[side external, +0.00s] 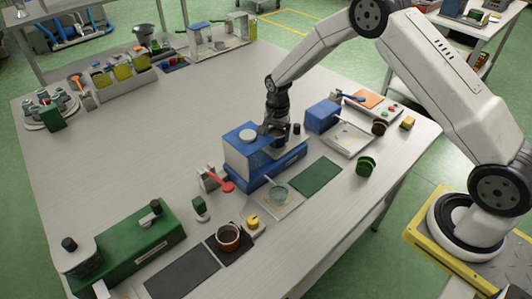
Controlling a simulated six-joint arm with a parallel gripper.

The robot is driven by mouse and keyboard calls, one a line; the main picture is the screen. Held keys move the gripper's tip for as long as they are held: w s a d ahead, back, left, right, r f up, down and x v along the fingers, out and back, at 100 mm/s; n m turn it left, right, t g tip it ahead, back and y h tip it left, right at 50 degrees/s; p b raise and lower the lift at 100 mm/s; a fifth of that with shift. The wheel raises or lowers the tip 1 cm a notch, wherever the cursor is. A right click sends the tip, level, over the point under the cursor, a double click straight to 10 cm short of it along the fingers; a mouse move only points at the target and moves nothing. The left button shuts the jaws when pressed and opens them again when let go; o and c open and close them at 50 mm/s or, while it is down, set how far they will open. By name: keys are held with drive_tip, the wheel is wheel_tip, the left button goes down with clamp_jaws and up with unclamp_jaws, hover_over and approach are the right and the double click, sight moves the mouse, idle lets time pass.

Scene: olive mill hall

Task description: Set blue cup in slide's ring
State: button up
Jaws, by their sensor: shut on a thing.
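My gripper (278,131) points down over the blue machine (243,156) near the middle of the table. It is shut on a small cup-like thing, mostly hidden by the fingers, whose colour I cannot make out. The machine has a blue body with a round white cap (247,135) and a long low blue base (268,171). I cannot make out the slide's ring; the gripper covers that part of the machine. A pale bluish clear cup (280,193) stands on a light mat in front of the machine.
A red spoon (226,186) rests by a small stand left of the machine. A dark-filled cup (228,237) stands on a dark mat in front. A green machine (130,243) is front left; a blue box (322,117) stands right. The left middle of the table is clear.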

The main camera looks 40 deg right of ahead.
drive_tip(key=shift+f, duration=0.45)
idle(0.4)
drive_tip(key=o, duration=0.8)
drive_tip(key=shift+r, duration=4)
